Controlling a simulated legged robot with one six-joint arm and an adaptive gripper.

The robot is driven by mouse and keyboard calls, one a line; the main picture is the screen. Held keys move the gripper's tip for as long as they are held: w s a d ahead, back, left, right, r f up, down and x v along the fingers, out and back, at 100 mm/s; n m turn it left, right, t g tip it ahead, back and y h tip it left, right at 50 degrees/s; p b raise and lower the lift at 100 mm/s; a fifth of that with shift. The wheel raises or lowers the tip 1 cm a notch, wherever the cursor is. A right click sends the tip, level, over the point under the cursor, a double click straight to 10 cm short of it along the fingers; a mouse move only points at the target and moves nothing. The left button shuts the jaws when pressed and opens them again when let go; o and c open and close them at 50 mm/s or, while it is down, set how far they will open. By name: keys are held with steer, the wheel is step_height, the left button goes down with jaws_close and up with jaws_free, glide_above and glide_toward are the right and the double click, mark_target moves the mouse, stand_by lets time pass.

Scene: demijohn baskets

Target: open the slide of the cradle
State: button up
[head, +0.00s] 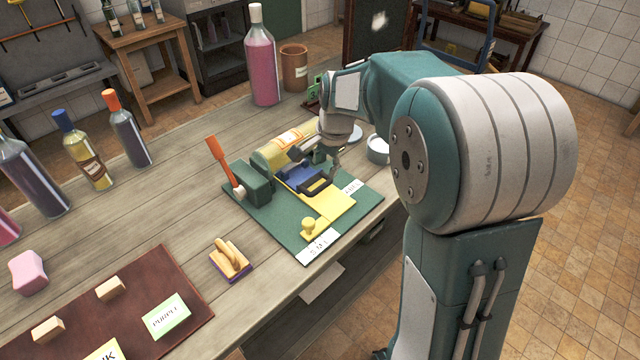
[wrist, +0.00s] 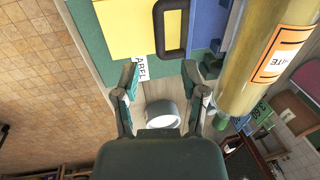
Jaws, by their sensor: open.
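The cradle's green base (head: 280,228) lies on the bench. On it, a yellow bottle (head: 270,155) with an orange-edged label lies on its side by a blue block (head: 296,176). A yellow slide plate (head: 332,204) with a round yellow knob (head: 309,227) sits in front. A dark loop handle (head: 318,186) stands where yellow and blue meet. The wrist view shows the yellow plate (wrist: 124,28), the handle (wrist: 160,38), the blue block (wrist: 206,25) and the bottle (wrist: 245,70). My gripper (wrist: 159,82) is open and empty, apart from the handle.
A pale round cup (head: 378,150) stands near the cradle's right end. An orange lever (head: 220,160) rises from a green block on the base. A brush (head: 230,260) and a brown mat (head: 200,300) lie in front. Tall bottles (head: 262,60) stand on the bench behind and left.

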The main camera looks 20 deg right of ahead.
mark_target(320, 187)
steer(key=f, duration=0.2)
steer(key=w+f, duration=0.1)
steer(key=f, duration=0.5)
steer(key=shift+w+a, duration=0.15)
steer(key=shift+a, duration=0.25)
jaws_close()
